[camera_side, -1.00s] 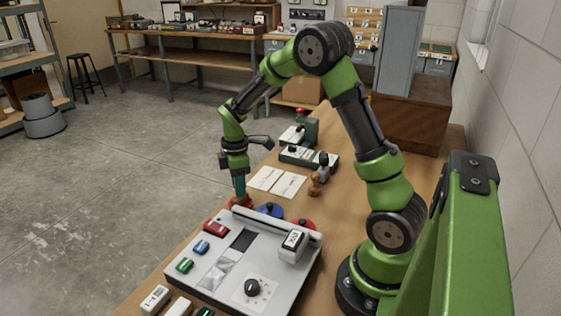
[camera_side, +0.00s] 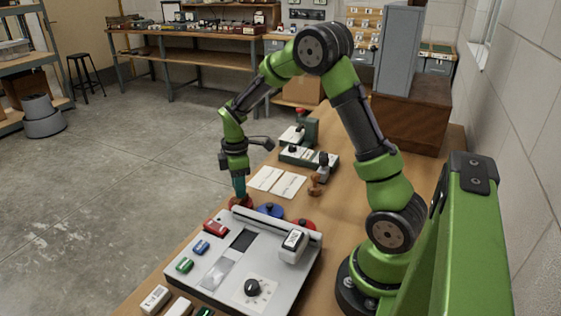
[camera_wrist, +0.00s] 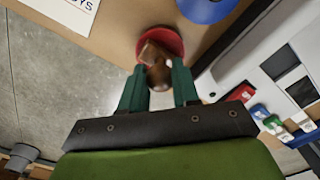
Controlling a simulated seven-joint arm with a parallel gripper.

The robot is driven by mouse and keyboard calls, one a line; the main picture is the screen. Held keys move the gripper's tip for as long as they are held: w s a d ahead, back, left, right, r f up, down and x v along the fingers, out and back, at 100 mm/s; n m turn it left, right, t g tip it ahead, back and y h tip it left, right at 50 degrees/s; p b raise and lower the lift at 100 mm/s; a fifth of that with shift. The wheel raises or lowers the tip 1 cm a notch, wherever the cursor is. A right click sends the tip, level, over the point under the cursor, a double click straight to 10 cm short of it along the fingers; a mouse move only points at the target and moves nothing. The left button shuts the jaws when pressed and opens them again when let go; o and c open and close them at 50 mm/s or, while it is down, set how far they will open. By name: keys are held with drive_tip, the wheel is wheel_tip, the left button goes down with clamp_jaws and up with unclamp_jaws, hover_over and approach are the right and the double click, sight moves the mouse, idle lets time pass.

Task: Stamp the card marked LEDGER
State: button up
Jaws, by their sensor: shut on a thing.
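My gripper (camera_wrist: 158,85) has its two teal fingers shut on a brown wooden stamp (camera_wrist: 157,68). The stamp is over a round red pad (camera_wrist: 174,42), and I cannot tell for sure whether it touches it. In the side view my gripper (camera_side: 240,188) is low behind the grey-white machine, with the red pad (camera_side: 236,203) under it. Two white cards (camera_side: 263,178) (camera_side: 289,185) lie side by side on the bench, their words too small to read there. One card (camera_wrist: 84,3) shows partly in the wrist view, with letters ending in "OYS". I cannot make out LEDGER.
A blue pad (camera_side: 270,210) and another red pad (camera_side: 306,224) sit by the machine (camera_side: 215,287). A second wooden stamp (camera_side: 315,186) stands right of the cards. Green devices (camera_side: 297,154) stand behind them. The bench's left edge is close to my gripper.

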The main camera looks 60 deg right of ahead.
drive_tip(key=shift+f, duration=0.1)
drive_tip(key=shift+r, duration=3.6)
drive_tip(key=shift+d, duration=0.15)
drive_tip(key=s+d+f, duration=0.1)
drive_tip(key=s+d, duration=0.2)
drive_tip(key=d, duration=0.6)
drive_tip(key=s+d+f, duration=0.1)
drive_tip(key=s+d, duration=0.2)
drive_tip(key=d, duration=0.6)
drive_tip(key=shift+d+f, duration=0.2)
drive_tip(key=shift+f, duration=2.65)
drive_tip(key=shift+f, duration=0.6)
